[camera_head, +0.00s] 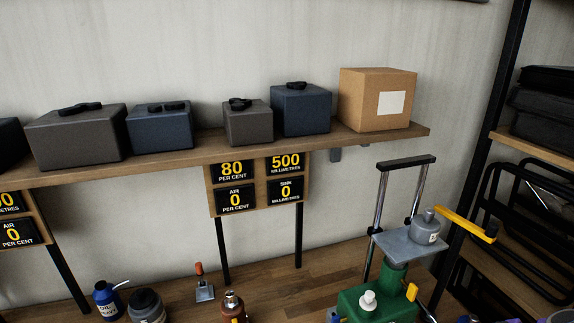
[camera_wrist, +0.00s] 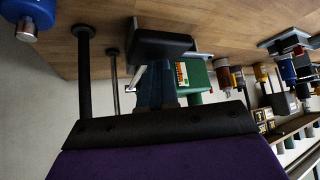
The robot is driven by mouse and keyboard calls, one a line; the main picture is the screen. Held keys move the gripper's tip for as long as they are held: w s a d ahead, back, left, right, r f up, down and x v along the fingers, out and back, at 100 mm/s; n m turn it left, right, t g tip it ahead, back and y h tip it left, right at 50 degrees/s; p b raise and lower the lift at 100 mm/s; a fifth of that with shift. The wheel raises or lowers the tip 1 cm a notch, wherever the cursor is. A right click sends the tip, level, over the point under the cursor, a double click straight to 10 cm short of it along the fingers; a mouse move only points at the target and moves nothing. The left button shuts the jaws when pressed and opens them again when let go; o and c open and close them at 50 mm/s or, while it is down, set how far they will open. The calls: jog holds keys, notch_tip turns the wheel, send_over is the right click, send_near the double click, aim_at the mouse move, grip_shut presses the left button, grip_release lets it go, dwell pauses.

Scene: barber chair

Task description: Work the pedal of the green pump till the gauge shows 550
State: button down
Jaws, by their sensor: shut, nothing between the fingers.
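The wrist view is upside down. It shows a green housing (camera_wrist: 197,80) with a small orange and white panel (camera_wrist: 182,75), too small to read.
Display boards (camera_head: 260,186) under the shelf (camera_head: 210,148) read 80, 500 and zeros. Cases and a carton (camera_head: 376,98) stand above.

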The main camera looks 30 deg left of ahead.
jog(key=shift+f, duration=0.2)
notch_tip(320, 180, down, 5)
jog(key=b, duration=0.4)
jog(key=shift+r+p, duration=0.4)
jog(key=shift+r, duration=2.5)
jog(key=shift+f, duration=0.1)
jog(key=f+b, duration=0.1)
jog(key=f, duration=0.1)
jog(key=f+b, duration=0.3)
jog(key=shift+w+a+f, duration=0.2)
jog(key=shift+a+f, duration=0.05)
jog(key=shift+f, duration=0.05)
jog(key=shift+s+d+r+p, duration=0.15)
jog(key=shift+r+p, duration=0.15)
jog(key=shift+r, duration=1.15)
jog(key=shift+s+d+r+p, duration=0.1)
jog(key=shift+r+p, duration=0.2)
jog(key=shift+r, duration=1.15)
jog(key=shift+f, duration=0.1)
